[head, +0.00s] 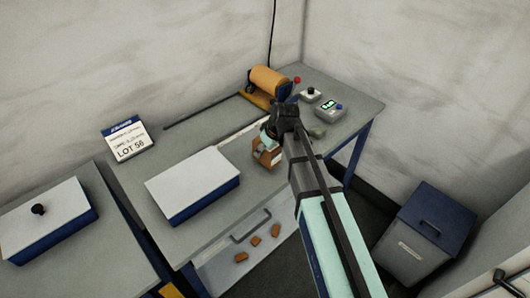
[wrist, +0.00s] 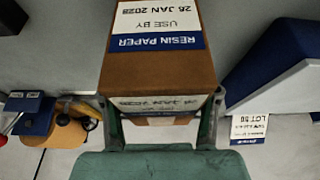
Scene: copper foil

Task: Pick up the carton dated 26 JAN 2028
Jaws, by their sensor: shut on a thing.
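A brown carton (wrist: 158,70) fills the upper middle of the wrist view. Its label is white and blue and reads RESIN PAPER, USE BY, with a date that looks like 26 JAN 2028; the print is upside down and small. My gripper (wrist: 160,113) is shut on this carton, one finger on each side. In the head view the carton (head: 265,155) shows below my gripper (head: 271,134), over the right part of the grey bench. My arm partly hides it, and I cannot tell whether its base touches the bench.
A white-topped blue box (head: 193,184) lies on the bench, left of the carton. A LOT 56 sign (head: 127,140) stands behind it. An orange roller machine (head: 268,82) and a small grey device (head: 330,108) are at the back. Several orange pieces (head: 256,241) lie below the bench's front edge.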

